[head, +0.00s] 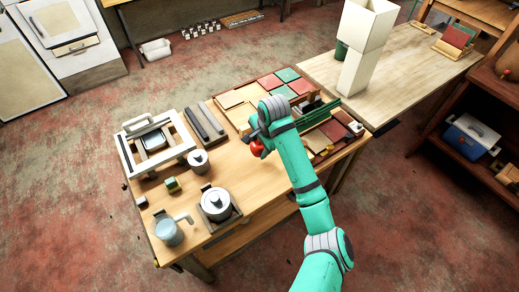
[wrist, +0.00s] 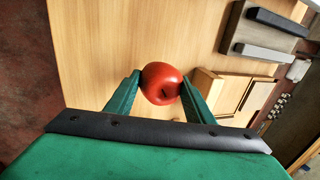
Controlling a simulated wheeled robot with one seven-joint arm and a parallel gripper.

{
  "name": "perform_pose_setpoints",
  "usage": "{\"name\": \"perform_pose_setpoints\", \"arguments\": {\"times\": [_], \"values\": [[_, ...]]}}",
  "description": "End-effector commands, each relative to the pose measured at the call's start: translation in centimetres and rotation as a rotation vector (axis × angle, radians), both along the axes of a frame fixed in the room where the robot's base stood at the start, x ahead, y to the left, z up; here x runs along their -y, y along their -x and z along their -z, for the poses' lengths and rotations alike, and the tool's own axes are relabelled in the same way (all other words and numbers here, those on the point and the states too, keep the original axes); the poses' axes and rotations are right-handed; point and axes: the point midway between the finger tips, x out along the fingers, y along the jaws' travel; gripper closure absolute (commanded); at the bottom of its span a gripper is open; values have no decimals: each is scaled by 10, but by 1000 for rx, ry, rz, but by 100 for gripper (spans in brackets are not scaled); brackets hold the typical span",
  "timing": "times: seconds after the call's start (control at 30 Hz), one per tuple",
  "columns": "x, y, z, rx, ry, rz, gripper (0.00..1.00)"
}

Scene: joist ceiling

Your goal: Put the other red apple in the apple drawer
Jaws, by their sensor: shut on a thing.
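A red apple (wrist: 161,83) is between the two green fingers of my gripper (wrist: 160,88) in the wrist view. The fingers touch it on both sides, and the gripper is shut on it. In the head view the apple (head: 257,148) shows partly behind my gripper (head: 262,140), over the middle of the wooden table (head: 240,180). I cannot tell its exact height above the table. I cannot make out a drawer marked for apples, nor a second apple, in either view.
A tray with red and green tiles (head: 285,82) stands behind my gripper, and a box of mixed items (head: 325,140) lies to its right. Bare tabletop lies front centre.

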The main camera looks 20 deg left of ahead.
Motion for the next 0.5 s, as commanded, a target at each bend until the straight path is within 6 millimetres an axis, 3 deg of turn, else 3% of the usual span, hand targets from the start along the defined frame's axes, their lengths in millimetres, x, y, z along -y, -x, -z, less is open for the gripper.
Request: {"name": "perform_pose_setpoints", "arguments": {"times": [0.23, 0.5], "values": [[8, 33, -41, 2, -2, 0, 80], [19, 66, -60, 6, 2, 2, 81]]}}
